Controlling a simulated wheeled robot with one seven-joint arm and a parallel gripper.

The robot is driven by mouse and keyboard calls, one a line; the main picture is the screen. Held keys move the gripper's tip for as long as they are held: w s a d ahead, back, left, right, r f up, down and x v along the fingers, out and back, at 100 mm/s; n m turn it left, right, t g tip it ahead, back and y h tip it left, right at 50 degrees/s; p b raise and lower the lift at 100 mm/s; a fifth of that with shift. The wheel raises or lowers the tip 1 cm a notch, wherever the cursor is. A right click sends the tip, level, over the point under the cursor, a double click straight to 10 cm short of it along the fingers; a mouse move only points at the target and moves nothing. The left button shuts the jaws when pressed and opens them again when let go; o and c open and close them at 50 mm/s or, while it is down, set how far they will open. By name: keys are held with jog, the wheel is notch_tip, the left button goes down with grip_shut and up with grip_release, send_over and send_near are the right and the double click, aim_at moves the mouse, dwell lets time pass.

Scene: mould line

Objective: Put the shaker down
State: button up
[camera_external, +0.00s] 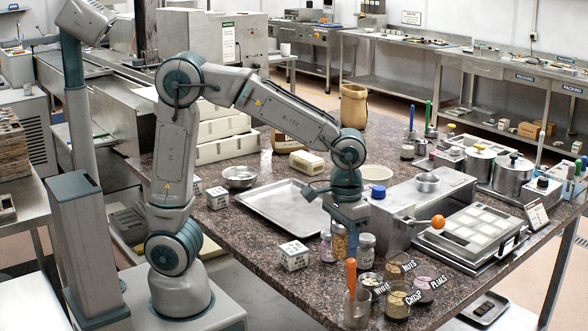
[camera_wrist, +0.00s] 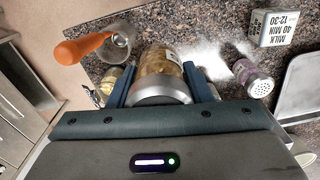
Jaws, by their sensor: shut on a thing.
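My gripper (camera_external: 348,217) points down over the near part of the speckled counter. It is shut on a shaker (camera_external: 340,240), a clear jar with golden-brown contents. In the wrist view the same shaker (camera_wrist: 160,72) sits between my two fingers (camera_wrist: 161,88), its grey metal lid towards the camera. Whether its base touches the counter cannot be told. A shaker with purple contents (camera_external: 326,246) stands to its left in the external view, and also shows in the wrist view (camera_wrist: 262,88). Another metal-lidded jar (camera_external: 366,248) stands close on its right.
Labelled cups, such as the nuts cup (camera_external: 401,263), and a glass with an orange-handled tool (camera_external: 351,275) stand nearer the front edge. A white lettered block (camera_external: 294,256) and a metal tray (camera_external: 262,213) lie left. A white patch (camera_wrist: 215,62) marks the counter beside the shaker.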

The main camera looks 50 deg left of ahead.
notch_tip(320, 180, down, 2)
jog(key=shift+f, duration=0.1)
jog(key=w+a+f, duration=0.2)
jog(key=w, duration=0.1)
jog(key=w+a+f+p, duration=0.1)
jog(key=w+a+f, duration=0.1)
jog(key=w, duration=0.1)
jog(key=w+a+f, duration=0.2)
jog(key=w, duration=0.1)
jog(key=shift+w+a+f+p, duration=0.2)
jog(key=shift+a+f+p, duration=0.15)
jog(key=shift+f, duration=2.1)
jog(key=shift+f, duration=0.2)
jog(key=o, duration=1)
jog(key=shift+o, duration=0.2)
jog(key=shift+r, duration=0.15)
